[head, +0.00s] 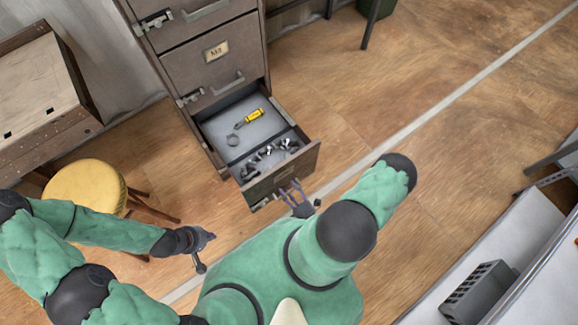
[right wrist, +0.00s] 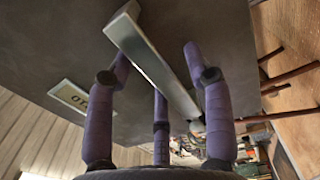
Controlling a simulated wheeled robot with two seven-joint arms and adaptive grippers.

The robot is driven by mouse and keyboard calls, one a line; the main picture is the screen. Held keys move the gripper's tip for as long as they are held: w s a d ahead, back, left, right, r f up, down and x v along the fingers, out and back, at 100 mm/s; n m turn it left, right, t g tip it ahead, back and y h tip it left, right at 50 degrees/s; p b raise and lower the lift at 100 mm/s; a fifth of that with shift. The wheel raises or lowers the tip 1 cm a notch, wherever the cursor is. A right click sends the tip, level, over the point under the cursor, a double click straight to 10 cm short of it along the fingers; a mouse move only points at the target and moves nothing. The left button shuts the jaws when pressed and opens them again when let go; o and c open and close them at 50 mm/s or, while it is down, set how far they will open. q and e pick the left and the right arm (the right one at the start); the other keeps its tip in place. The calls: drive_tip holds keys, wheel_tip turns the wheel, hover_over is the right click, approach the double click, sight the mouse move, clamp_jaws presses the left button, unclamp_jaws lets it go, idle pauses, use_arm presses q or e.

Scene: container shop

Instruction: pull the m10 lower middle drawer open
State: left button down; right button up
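The drawer with the M10 label (right wrist: 85,97) stands pulled out of the cabinet, its front (head: 285,172) toward me and its inside showing in the head view. My right gripper (head: 293,188) is at that drawer's front. In the right wrist view its fingers (right wrist: 160,95) are spread apart on both sides of the metal handle bar (right wrist: 150,60); they do not look closed on it, and whether they touch it is unclear. My left gripper (head: 205,238) hangs over the floor to the left, away from the cabinet; its finger state is unclear.
The open drawer holds a yellow tool (head: 250,117), a ring (head: 232,139) and several metal parts (head: 270,152). Closed drawers (head: 212,62) are above it. A yellow stool (head: 85,190) stands left, near my left arm. Floor right of the drawer is clear.

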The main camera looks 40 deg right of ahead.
drive_tip(key=shift+s, duration=0.1)
drive_tip(key=s, duration=1.1)
drive_tip(key=shift+s, duration=0.4)
idle(0.6)
